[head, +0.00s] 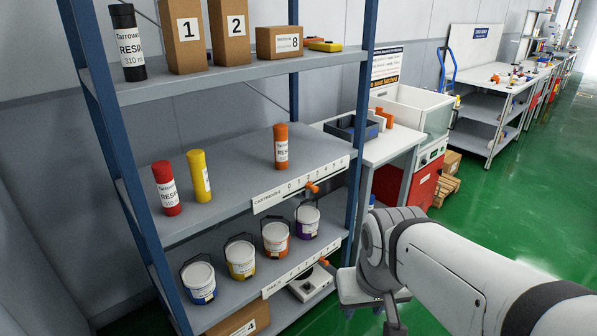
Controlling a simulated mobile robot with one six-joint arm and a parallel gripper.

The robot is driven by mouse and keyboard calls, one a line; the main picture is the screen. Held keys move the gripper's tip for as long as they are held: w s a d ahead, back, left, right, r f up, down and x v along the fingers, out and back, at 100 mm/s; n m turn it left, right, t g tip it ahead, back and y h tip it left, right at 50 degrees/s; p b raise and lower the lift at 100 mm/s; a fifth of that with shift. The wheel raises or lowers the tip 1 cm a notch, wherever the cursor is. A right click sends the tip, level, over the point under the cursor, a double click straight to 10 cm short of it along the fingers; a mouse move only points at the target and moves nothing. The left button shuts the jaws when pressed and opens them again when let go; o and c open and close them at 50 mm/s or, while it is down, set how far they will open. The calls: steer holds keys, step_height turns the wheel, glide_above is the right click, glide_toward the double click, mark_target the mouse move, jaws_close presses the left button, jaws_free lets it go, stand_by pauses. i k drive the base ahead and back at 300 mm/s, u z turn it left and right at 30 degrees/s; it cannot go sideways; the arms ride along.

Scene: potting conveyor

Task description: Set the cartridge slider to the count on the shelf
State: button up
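The cartridge slider is an orange knob (312,187) on a white scale strip (270,200) marked CARTRIDGES, along the front edge of the middle shelf (238,178). It sits near the middle of the small numbers; I cannot read the exact one. On that shelf stand a red cartridge (167,188), a yellow cartridge (199,176) and an orange cartridge (281,147), all upright. My gripper (372,300) is at the lower middle right, in front of the shelf's right end and apart from the slider. Its fingers cannot be made out clearly.
A black cartridge (127,43) and boxes stand on the top shelf. Several pails, including a white-and-blue one (198,280), stand below, above a PAILS strip (290,279) with its own orange knob (323,262). A blue post (360,120) and a workbench (385,147) are at right.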

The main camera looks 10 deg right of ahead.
mark_target(315, 189)
steer(key=i, duration=1)
